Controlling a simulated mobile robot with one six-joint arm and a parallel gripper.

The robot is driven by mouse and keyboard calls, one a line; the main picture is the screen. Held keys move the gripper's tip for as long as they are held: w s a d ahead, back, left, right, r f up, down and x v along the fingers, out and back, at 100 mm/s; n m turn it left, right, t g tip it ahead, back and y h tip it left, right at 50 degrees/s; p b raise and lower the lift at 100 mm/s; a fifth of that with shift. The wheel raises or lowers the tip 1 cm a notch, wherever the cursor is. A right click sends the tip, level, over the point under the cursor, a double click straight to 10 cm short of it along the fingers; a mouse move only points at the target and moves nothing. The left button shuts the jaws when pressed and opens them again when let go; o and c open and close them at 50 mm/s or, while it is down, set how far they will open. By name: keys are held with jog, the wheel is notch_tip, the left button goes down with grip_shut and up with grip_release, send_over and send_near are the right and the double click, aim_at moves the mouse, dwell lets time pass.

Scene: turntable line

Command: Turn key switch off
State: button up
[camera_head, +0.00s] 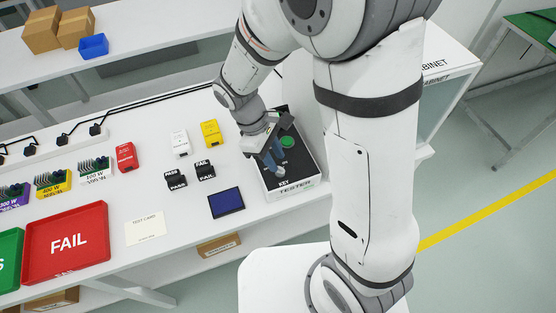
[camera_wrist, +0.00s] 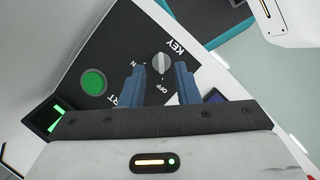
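The tester box (camera_head: 306,184) stands on the white bench, with a dark top panel and a white front marked TESTER. In the wrist view its key switch (camera_wrist: 161,63) is a round grey knob beside the word KEY, with an OFF label below it. The knob's ridge runs roughly up and down the picture; I cannot tell surely which mark it points to. My gripper (camera_wrist: 160,82) is open, its two blue fingers apart on either side of the knob's line, with nothing between the tips. In the head view my gripper (camera_head: 276,163) hides the key switch.
A green button (camera_wrist: 93,83) sits beside the key switch; it also shows in the head view (camera_head: 288,142). A small lit display (camera_wrist: 45,118) is at the panel's edge. Left of the tester lie a dark blue pad (camera_head: 226,202), black PASS and FAIL blocks (camera_head: 204,170) and a red FAIL tray (camera_head: 66,268).

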jog(key=shift+v, duration=2.6)
